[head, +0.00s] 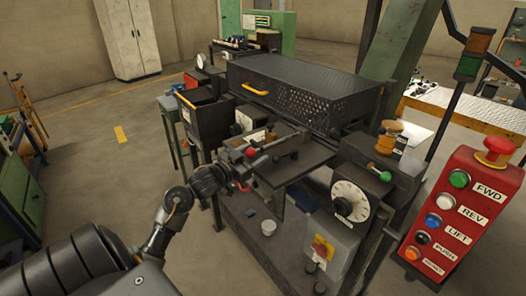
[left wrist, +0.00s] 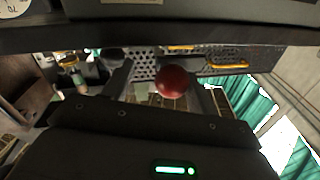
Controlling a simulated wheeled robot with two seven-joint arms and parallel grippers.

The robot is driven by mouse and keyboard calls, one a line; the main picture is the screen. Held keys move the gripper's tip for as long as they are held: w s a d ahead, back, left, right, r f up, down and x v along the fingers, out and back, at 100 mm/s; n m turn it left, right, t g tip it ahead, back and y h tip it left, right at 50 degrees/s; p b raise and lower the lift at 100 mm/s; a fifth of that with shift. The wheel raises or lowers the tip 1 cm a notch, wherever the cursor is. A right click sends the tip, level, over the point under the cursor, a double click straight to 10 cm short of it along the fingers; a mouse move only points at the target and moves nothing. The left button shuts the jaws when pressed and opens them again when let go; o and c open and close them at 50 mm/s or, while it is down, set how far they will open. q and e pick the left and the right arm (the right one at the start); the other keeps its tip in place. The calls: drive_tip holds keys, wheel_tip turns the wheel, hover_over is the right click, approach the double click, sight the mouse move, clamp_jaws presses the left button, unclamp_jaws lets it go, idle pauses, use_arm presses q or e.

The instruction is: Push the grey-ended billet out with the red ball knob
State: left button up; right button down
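The red ball knob (head: 250,152) is at the left front of the furnace bench, right by the tip of my left gripper (head: 243,166). In the left wrist view the red ball knob (left wrist: 172,81) lies between the two dark fingers of my left gripper (left wrist: 161,84), with gaps visible at both sides. The gripper looks open and is not closed on the knob. A green ball knob (head: 386,176) is on the right side of the bench. I cannot make out the grey-ended billet in either view. My right gripper is not in view.
The dark furnace housing (head: 300,90) with a yellow handle stands behind the knob. A flat dark plate (head: 290,164) lies right of the gripper. A dial box (head: 350,200) and a red button panel (head: 455,215) are at right.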

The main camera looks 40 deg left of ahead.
use_arm(q)
drive_tip(key=s, duration=0.3)
drive_tip(key=shift+d+f, duration=0.1)
drive_tip(key=shift+s, duration=0.35)
drive_tip(key=shift+s, duration=0.45)
drive_tip(key=s+p, duration=0.5)
drive_tip(key=s, duration=0.6)
drive_tip(key=shift+s, duration=0.25)
drive_tip(key=shift+p, duration=0.35)
